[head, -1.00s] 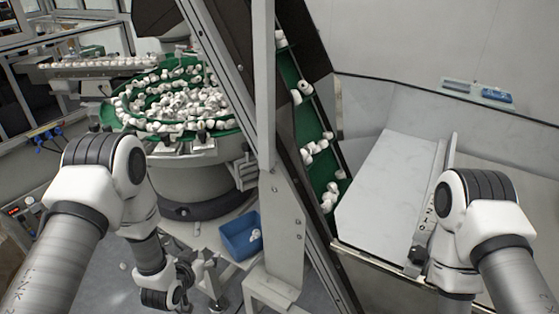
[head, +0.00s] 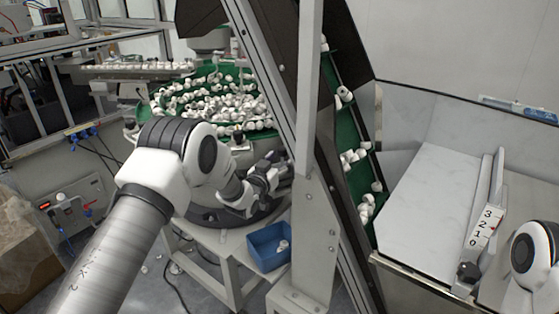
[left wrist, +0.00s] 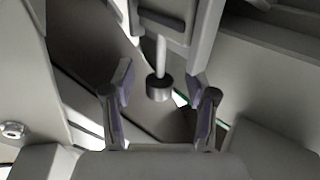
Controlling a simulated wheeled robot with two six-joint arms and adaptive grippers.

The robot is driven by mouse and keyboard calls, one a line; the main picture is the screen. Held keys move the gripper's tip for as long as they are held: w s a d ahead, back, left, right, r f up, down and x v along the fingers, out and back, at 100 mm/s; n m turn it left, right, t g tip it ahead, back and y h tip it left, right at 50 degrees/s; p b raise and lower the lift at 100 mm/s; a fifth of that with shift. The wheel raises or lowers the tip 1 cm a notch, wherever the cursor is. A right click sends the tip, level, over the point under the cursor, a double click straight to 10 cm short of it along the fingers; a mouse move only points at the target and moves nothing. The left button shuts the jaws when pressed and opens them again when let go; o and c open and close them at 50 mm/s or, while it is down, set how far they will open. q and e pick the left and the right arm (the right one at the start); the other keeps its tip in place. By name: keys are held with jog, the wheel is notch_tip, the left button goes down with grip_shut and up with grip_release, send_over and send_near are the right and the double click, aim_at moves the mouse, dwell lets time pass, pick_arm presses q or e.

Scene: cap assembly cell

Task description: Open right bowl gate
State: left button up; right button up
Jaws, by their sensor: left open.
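My left gripper (head: 272,170) is at the right side of the round feeder bowl, close to the slanted metal frame. In the left wrist view its two fingers (left wrist: 160,100) are apart and empty. A dark round knob (left wrist: 159,89) on a thin pale rod hangs beneath a grey metal plate (left wrist: 175,25). It appears between the fingers in that picture, with no visible contact. In the head view my gripper and arm hide the gate area of the bowl. The green bowl (head: 160,112) holds many white caps. My right gripper is out of view.
A slanted conveyor (head: 347,130) carries white caps just right of a grey upright post (head: 313,150). A blue bin (head: 265,262) sits below my left gripper. A pale sloped panel (head: 440,190) and a numbered scale plate (head: 483,228) are at right.

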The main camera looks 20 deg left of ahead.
pick_arm(q)
grip_shut()
notch_tip(320, 180, up, 4)
jog(key=shift+r+p, duration=0.25)
jog(key=shift+p, duration=0.35)
grip_release()
jog(key=shift+f, duration=0.1)
